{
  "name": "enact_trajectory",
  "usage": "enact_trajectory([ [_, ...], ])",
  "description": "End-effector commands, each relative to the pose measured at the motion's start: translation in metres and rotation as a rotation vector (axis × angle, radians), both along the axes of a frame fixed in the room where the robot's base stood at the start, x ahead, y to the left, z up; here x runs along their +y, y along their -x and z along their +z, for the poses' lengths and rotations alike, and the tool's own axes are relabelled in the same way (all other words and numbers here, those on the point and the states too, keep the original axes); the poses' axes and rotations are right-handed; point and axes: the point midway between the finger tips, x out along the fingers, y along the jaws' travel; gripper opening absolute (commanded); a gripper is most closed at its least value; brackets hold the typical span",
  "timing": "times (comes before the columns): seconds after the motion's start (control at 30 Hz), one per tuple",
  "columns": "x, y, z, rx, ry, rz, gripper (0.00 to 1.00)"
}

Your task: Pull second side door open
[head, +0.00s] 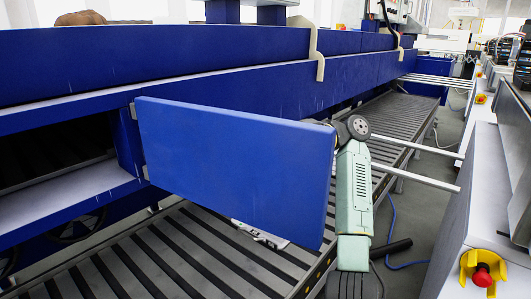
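A flat blue door panel (235,165) stands swung out from the long blue machine. Its left edge is at the hinges beside a dark opening (60,155) in the machine's side, and its right edge juts out over the slatted floor. My pale green arm rises at the door's right edge, with a dark round joint near the top corner. My gripper is not visible; the door and arm seem to hide it, so I cannot tell whether it touches the door.
A slatted metal walkway (160,255) runs along the machine. White rods (415,175) cross on the right. A grey cabinet with a red button (482,275) on a yellow mount stands at the right, with a narrow grey floor gap and a blue cable (392,225) between.

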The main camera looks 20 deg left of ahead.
Motion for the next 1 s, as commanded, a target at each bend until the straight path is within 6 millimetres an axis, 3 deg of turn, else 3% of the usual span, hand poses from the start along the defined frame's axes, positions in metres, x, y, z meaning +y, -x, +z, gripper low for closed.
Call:
enact_trajectory([
  [0.47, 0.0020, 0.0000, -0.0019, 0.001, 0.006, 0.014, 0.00],
  [0.5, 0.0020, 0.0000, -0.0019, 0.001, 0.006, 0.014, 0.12],
  [0.77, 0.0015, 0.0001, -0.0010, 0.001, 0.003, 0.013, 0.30],
  [1.0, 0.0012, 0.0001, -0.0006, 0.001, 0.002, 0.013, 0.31],
])
